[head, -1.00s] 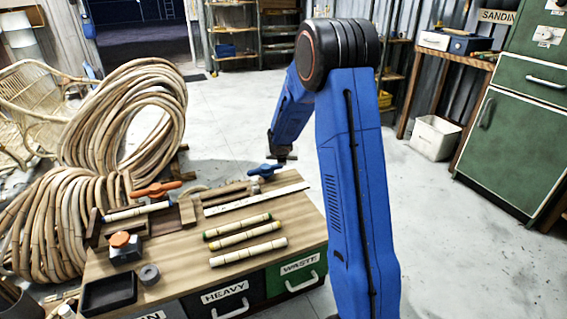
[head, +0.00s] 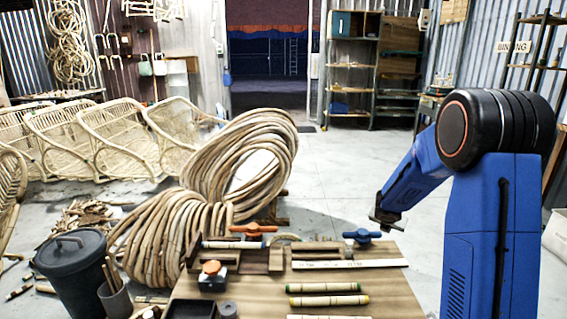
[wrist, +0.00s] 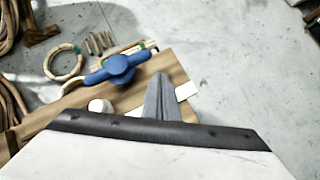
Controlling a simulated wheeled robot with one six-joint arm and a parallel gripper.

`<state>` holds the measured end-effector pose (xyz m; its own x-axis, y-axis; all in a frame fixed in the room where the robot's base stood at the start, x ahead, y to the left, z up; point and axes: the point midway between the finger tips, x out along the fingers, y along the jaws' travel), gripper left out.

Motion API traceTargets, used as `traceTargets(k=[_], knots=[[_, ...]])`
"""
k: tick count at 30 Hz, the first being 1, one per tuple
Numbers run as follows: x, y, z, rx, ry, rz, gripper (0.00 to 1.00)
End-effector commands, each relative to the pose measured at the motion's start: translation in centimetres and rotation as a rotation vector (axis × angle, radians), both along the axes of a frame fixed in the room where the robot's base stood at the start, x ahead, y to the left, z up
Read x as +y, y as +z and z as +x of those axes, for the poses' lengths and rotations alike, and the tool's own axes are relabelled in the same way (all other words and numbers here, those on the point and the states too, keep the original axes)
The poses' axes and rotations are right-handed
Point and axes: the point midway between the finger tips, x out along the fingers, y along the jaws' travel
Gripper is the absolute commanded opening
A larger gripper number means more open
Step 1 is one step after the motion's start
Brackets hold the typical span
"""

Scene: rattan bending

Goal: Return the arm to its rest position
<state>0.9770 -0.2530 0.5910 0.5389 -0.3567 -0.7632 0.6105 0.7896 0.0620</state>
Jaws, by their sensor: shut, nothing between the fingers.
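My gripper (head: 384,217) is at the end of my blue arm, above the right back corner of the wooden workbench (head: 395,293) in the head view. It is shut and empty. In the wrist view its grey fingers (wrist: 160,98) are together, over the bench edge near a blue-handled clamp (wrist: 119,66). The same blue clamp (head: 362,236) shows in the head view, below and left of the gripper and apart from it. My arm is bent, with the elbow raised at the right.
The bench holds an orange-handled clamp (head: 253,229), a white ruler (head: 350,264) and several rattan pieces (head: 328,300). Large rattan coils (head: 240,165) stand behind left. A dark bin (head: 80,275) is at the left. Floor (head: 345,170) behind the bench is clear.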

Motion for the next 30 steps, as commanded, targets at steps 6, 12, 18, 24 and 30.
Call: traceTargets(k=[6,12,18,24,30], knots=[[0.6,6.2,-4.5,-0.129,-0.263,0.124,0.00],[1.4,10.8,-9.5,-0.242,-0.518,0.262,0.00],[2.6,14.2,-15.1,-0.341,-0.763,0.412,0.00],[4.3,16.5,-21.0,-0.424,-1.003,0.573,0.00],[6.4,17.9,-27.0,-0.483,-1.238,0.741,0.00]])
